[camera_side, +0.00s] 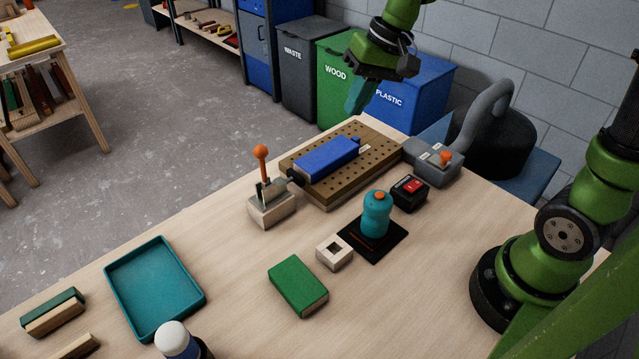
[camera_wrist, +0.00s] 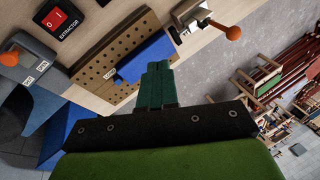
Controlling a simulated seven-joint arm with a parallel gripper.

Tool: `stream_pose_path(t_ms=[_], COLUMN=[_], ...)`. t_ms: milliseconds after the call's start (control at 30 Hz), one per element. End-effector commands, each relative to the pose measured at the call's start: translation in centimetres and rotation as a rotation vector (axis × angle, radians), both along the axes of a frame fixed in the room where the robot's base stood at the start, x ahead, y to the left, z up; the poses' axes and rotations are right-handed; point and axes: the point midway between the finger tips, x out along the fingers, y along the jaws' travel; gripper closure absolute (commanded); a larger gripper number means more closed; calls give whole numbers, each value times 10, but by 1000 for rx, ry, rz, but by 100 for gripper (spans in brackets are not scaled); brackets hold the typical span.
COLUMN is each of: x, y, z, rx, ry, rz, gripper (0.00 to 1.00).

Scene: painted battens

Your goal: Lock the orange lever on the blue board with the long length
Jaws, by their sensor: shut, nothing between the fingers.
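The blue board (camera_side: 327,160) lies on a brown pegboard (camera_side: 345,193), with a small white label by its far right end; it also shows in the wrist view (camera_wrist: 148,58), partly behind my fingers. The orange lever (camera_side: 261,153) stands roughly upright on a clamp with a pale base (camera_side: 272,210), at the board's left end; its orange knob shows in the wrist view (camera_wrist: 233,33). The clamp's dark tip is close to the board's end; I cannot tell whether they touch. My gripper (camera_side: 357,98), with teal fingers, is shut and empty, raised above and behind the pegboard.
A grey box (camera_side: 433,163) with an orange knob stands right of the pegboard. A black switch box (camera_side: 410,192), a teal bottle (camera_side: 376,215) on a dark mat, a pale square block (camera_side: 334,252), a green block (camera_side: 298,286) and a teal tray (camera_side: 199,300) stand in front.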

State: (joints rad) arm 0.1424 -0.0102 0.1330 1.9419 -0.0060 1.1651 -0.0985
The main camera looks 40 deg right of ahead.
Motion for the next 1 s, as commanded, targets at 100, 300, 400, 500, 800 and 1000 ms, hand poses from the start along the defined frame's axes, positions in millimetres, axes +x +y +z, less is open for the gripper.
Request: stream_pose_path(t_ms=[100,300,400,500,800,1000], x=[32,65,70,68,67,67], y=[7,21,27,29,30,35], z=[-7,-3,10,15,15,3], rx=[57,145,168,180,180,180], ry=[67,121,117,124,127,130], rz=[25,74,97,110,116,118], gripper=[100,100,100,100,100,100])
